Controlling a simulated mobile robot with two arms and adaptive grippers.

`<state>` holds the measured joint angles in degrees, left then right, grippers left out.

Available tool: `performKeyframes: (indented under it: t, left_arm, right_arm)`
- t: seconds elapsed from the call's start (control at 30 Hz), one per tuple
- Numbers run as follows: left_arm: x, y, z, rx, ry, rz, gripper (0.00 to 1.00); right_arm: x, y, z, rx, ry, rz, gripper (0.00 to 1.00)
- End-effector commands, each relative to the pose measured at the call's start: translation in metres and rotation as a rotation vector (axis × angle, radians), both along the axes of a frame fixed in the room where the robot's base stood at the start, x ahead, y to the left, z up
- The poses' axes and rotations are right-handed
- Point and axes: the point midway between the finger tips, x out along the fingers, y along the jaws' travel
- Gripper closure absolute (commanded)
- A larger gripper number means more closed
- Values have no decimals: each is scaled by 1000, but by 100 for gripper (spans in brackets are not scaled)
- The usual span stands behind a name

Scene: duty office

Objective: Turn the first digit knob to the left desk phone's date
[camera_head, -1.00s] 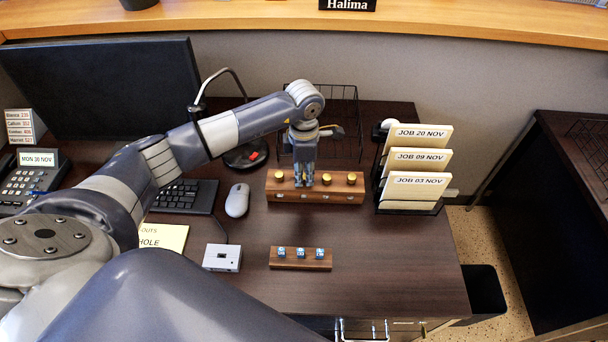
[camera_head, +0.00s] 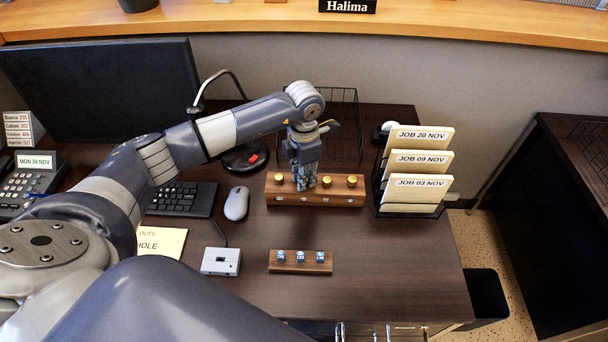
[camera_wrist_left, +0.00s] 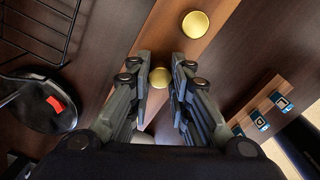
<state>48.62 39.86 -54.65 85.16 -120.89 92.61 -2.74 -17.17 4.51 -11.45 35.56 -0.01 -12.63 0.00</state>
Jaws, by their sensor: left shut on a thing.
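A wooden block with a row of brass knobs (camera_head: 350,193) lies on the desk. My left gripper (camera_head: 304,186) points down at it and is shut on the second knob from the left. In the left wrist view this brass knob (camera_wrist_left: 160,77) sits between the fingers, and another knob (camera_wrist_left: 195,24) is beyond it. The leftmost knob (camera_head: 279,180) and the two right knobs show free in the head view. The left desk phone (camera_head: 28,187) has a display (camera_head: 36,161) reading MON 30 NOV. The block's small markings are unreadable. My right gripper is out of view.
A lamp (camera_head: 245,158) and a wire rack (camera_head: 345,120) stand behind the block. A folder holder (camera_head: 412,211) with JOB date cards stands to its right.

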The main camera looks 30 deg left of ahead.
Motion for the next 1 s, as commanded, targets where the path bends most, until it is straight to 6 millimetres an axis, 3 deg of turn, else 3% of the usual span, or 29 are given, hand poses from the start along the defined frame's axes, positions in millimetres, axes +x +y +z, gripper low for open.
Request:
performKeyframes:
  t: [0.13,0.17,0.23,0.27,0.67,1.0]
  left_arm:
    - [1,1,1,1,-2,2,100]
    - [1,1,1,1,-2,2,77]
    - [1,1,1,1,-2,2,61]
    - [1,1,1,1,-2,1,60]
    - [1,0,7,0,-4,-1,60]
    - [2,1,72,0,-6,-1,60]
  right_arm:
    - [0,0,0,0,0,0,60]
    - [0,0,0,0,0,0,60]
    - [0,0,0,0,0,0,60]
    - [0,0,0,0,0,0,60]
    - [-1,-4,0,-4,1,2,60]
    - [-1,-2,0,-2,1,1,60]
